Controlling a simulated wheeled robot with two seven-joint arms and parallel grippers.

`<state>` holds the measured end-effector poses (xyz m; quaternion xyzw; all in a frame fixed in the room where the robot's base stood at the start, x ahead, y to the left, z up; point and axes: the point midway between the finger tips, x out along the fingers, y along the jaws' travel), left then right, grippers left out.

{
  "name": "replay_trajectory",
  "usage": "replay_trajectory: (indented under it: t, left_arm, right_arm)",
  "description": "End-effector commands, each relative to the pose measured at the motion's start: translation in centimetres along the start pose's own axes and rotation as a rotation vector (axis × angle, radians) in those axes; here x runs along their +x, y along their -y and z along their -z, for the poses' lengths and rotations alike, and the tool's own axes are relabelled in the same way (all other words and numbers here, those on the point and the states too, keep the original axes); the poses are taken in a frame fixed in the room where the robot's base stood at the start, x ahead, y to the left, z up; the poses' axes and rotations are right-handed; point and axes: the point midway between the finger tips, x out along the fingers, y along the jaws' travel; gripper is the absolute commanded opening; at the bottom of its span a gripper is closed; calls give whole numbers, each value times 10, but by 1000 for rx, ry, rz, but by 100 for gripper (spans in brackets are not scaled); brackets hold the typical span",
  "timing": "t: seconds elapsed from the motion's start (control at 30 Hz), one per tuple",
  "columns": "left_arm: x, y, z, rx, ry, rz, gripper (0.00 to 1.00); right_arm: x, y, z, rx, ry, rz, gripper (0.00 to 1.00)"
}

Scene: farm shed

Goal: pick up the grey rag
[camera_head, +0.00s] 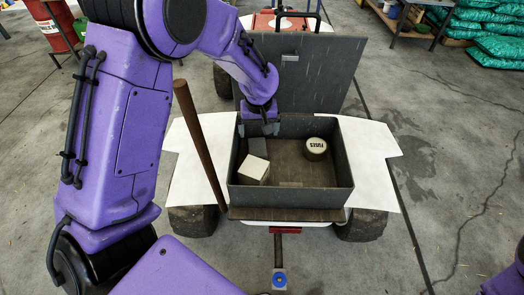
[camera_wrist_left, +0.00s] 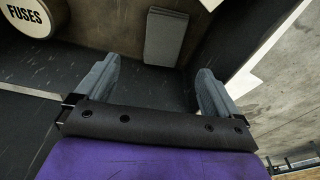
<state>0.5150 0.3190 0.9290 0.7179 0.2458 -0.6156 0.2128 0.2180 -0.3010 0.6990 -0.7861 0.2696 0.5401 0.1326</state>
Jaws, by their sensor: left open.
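The grey rag (camera_head: 258,146) looks like a small flat grey rectangle inside the open dark grey box (camera_head: 300,207), near its back left corner. It also shows in the left wrist view (camera_wrist_left: 166,37), ahead of the fingertips and near a box wall. My left gripper (camera_head: 258,128) reaches down into the box from behind, close to the rag. In the left wrist view its two grey fingers (camera_wrist_left: 157,68) are wide apart with nothing between them. The rag appears apart from both fingers. My right gripper does not show.
A pale block (camera_head: 254,170) lies in front of the rag. A round tin marked FUSES (camera_head: 316,147) stands at the box's right side. The lid (camera_head: 305,75) stands open at the back. A brown pole (camera_head: 199,140) leans at the left. The box floor's middle is clear.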

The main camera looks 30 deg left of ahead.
Motion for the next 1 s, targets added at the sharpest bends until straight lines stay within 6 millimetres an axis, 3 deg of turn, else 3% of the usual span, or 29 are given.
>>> replay_trajectory:
  t: [0.1, 0.33, 0.5, 0.8, 0.87, 1.0]
  left_arm:
    - [24, 1, -1, 2, 5, 3, 96]
    - [52, 2, -2, 5, 4, 3, 96]
    - [83, 5, -3, 6, 5, 3, 96]
    - [94, 4, -3, 8, 1, 1, 96]
    - [94, 4, -3, 8, 1, 1, 79]
    - [93, 4, -3, 8, 1, 1, 36]
  right_arm:
    - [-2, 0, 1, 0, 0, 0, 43]
    - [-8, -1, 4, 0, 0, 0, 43]
    - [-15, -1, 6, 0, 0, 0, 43]
    - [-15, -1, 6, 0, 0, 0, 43]
    - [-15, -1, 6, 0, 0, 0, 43]
    - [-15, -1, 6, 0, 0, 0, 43]
